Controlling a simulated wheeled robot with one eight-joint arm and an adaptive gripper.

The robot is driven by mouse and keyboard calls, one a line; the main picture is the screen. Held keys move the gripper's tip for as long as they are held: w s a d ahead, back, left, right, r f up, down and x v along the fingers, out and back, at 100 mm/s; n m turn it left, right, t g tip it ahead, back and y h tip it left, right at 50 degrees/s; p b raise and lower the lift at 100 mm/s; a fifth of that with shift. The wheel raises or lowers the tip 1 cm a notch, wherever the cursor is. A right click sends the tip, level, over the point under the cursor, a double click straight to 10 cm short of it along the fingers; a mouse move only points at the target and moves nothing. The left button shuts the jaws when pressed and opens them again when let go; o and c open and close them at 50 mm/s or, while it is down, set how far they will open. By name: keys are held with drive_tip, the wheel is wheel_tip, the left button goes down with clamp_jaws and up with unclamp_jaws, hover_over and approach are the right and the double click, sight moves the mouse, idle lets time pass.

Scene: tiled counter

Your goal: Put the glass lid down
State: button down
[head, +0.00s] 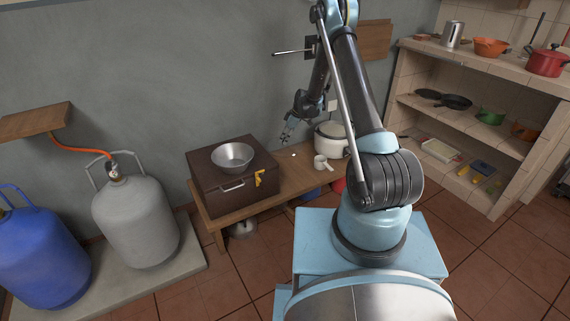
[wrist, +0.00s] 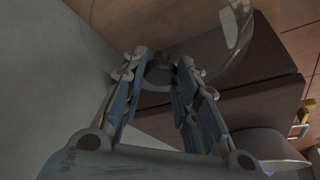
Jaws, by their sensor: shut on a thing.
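The glass lid (wrist: 240,30) is clear, and its curved rim shows across the top of the wrist view. Its dark round knob (wrist: 160,73) sits between the fingertips of my gripper (wrist: 160,70), which is shut on it. In the head view my gripper (head: 286,138) hangs above the wooden bench, between the brown box and the white pot. I cannot make out the lid clearly there.
A brown box (head: 208,191) carries a metal bowl (head: 232,152) on the wooden bench (head: 222,218). A white mug (head: 321,162) and a white pot (head: 333,143) stand to the right. Gas cylinders (head: 137,222) stand at left; tiled shelves (head: 450,118) at right.

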wheel_tip(320, 180, down, 16)
drive_tip(key=shift+r, duration=0.15)
idle(0.6)
drive_tip(key=c, duration=1.2)
unclamp_jaws()
drive_tip(key=shift+c, duration=0.2)
